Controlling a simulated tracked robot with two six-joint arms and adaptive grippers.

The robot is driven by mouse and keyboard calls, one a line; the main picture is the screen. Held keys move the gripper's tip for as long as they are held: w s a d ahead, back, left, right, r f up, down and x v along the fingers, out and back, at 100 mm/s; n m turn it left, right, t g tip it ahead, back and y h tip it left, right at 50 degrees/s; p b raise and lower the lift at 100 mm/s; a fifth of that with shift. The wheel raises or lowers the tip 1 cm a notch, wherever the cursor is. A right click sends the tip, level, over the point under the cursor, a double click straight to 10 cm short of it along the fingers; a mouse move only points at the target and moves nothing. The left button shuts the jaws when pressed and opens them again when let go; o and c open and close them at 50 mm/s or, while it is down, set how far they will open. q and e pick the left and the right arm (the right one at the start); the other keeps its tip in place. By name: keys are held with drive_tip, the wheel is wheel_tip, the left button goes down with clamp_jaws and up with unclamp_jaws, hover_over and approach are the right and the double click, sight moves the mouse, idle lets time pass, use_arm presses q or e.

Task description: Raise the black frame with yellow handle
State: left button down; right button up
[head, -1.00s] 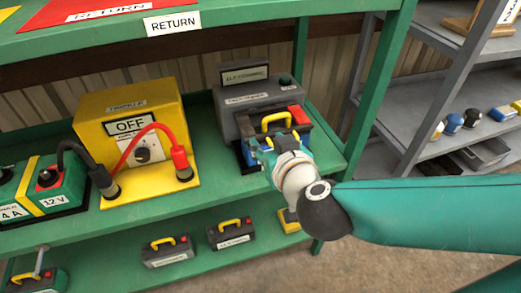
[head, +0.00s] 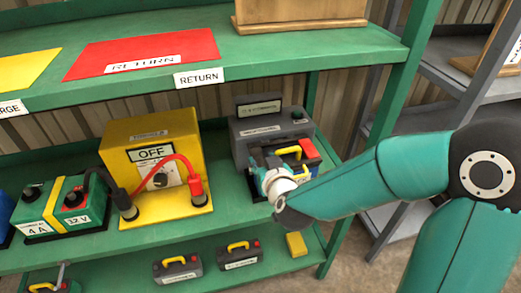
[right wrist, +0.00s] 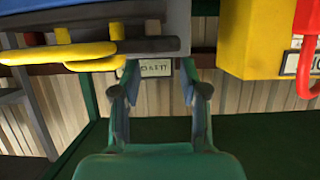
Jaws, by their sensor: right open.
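The yellow handle (head: 286,153) of the black frame shows in front of a dark grey device on the middle green shelf, above a blue body with a red block (head: 310,149). In the right wrist view the handle (right wrist: 92,61) and a black bar of the frame (right wrist: 150,45) are at upper left. My right gripper (head: 262,168) is at the front of this unit and hides part of it. In the right wrist view my right gripper (right wrist: 160,95) is open with nothing between its fingers; the handle lies left of them. My left gripper is out of view.
The grey device (head: 262,135) stands close behind. A yellow box (head: 160,148) marked OFF with black and red cables stands to the left. A red RETURN mat (head: 145,55) lies bare on the upper shelf. A green post (head: 390,90) stands at right.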

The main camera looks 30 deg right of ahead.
sight(257, 153)
drive_tip(key=x, duration=0.5)
drive_tip(key=shift+w+f, duration=0.1)
drive_tip(key=shift+w, duration=0.2)
drive_tip(key=shift+c, duration=0.2)
